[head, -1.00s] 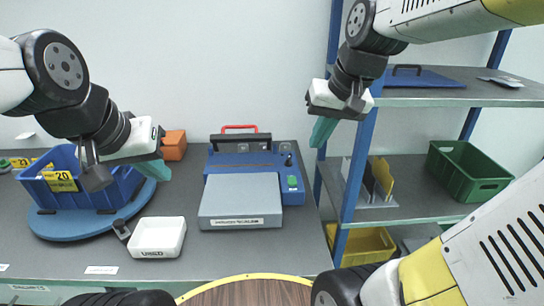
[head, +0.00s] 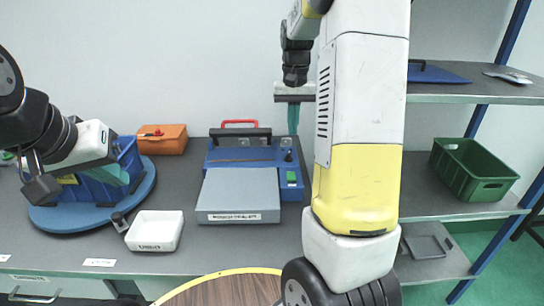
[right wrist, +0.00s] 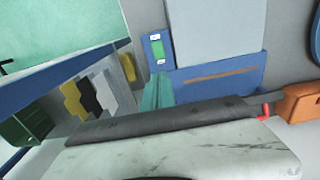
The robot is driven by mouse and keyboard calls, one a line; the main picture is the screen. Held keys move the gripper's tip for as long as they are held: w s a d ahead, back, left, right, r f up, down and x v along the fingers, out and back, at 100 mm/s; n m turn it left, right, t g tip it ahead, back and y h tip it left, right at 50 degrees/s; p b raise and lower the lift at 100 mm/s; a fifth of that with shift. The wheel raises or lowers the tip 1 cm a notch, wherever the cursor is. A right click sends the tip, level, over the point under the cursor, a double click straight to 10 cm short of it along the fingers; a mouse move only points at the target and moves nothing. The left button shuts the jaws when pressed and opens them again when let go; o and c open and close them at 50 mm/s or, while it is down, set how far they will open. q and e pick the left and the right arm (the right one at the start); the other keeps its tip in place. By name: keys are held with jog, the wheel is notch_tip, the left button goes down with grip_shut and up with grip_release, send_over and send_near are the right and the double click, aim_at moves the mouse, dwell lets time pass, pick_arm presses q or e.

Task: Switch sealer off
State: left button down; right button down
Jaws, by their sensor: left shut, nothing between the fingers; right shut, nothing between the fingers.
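The sealer is a blue machine (head: 240,154) with a grey plate (head: 238,192) in front, a black bar and a red handle at the back. A green switch (head: 291,176) and a black knob (head: 287,143) sit on its right side. The sealer (right wrist: 215,78) and green switch (right wrist: 157,50) also show in the right wrist view. My right gripper (head: 293,120) is shut and empty, its teal fingers pointing down near the sealer's back right corner, behind the switch. In the right wrist view its fingers (right wrist: 157,92) appear just below the switch. My left gripper (head: 112,174) is shut and empty, in front of the blue bin.
The blue bin (head: 128,160) stands on a round blue base (head: 70,217) at the left. An orange box (head: 162,139) and a white tray (head: 155,231) are near the sealer. A shelf rack with a green crate (head: 474,168) stands right. My right arm hides part of it.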

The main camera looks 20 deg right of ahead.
aim_at(291, 173)
jog(key=shift+f, duration=0.1)
notch_tip(291, 173, down, 14)
jog(key=shift+r, duration=0.1)
dwell(0.6)
jog(key=shift+w+f, duration=0.1)
jog(key=shift+f, duration=0.1)
dwell(0.3)
jog(key=shift+s+a+r, duration=0.2)
jog(key=shift+s+r, duration=0.1)
jog(key=shift+s, duration=0.45)
jog(key=shift+r, duration=0.1)
